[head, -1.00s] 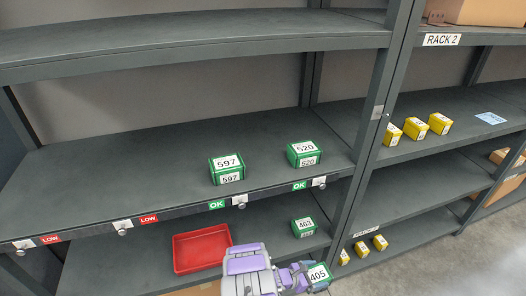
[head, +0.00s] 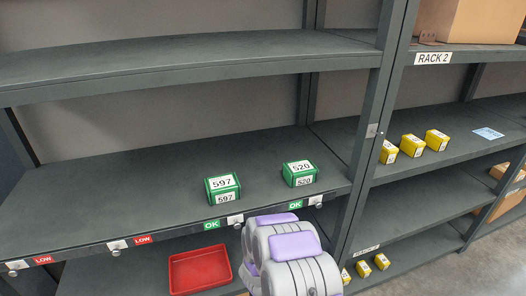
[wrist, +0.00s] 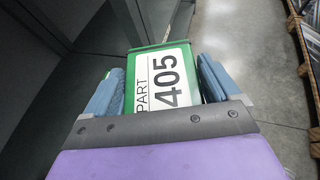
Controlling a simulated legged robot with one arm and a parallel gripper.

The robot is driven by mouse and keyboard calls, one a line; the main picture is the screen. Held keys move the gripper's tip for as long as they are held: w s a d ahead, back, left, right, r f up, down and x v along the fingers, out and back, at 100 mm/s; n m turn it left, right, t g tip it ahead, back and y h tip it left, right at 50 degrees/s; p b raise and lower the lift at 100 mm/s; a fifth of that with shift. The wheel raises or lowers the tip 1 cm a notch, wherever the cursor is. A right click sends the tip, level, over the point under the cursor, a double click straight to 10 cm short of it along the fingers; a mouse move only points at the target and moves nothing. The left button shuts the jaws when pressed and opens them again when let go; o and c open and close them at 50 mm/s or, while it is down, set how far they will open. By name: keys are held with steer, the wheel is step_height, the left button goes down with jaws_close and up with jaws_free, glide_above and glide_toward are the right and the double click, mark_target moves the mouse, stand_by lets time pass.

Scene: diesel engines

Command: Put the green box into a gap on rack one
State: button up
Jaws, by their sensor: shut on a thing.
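My gripper (wrist: 160,88) is shut on a green box labelled PART 405 (wrist: 163,75), with a blue-padded finger on each side of it. In the head view my purple and grey arm (head: 290,255) stands at the bottom centre and hides the gripper and the held box. The rack at left has a middle shelf (head: 110,200) with green box 597 (head: 223,188) and green box 520 (head: 299,173) standing toward its right. Its front edge carries two LOW tags (head: 143,239) at left and two OK tags (head: 211,224) under the boxes. Bare shelf lies above the LOW tags.
A red tray (head: 200,270) sits on the lower shelf. An upper shelf (head: 190,60) overhangs the middle one. A post (head: 372,130) divides this rack from RACK 2 (head: 433,58), which holds several yellow boxes (head: 412,145) and a cardboard box (head: 470,20).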

steer(key=w+a+r+n+t+y, duration=0.2)
steer(key=r+n+y, duration=0.1)
steer(key=r, duration=1.3)
steer(key=w+a+r+n+t+y, duration=0.2)
steer(key=w+r+n+y, duration=0.1)
steer(key=r, duration=1.4)
steer(key=shift+w+a+n+t+y, duration=0.2)
steer(key=shift+n+t+y, duration=0.1)
steer(key=shift+n+t, duration=0.15)
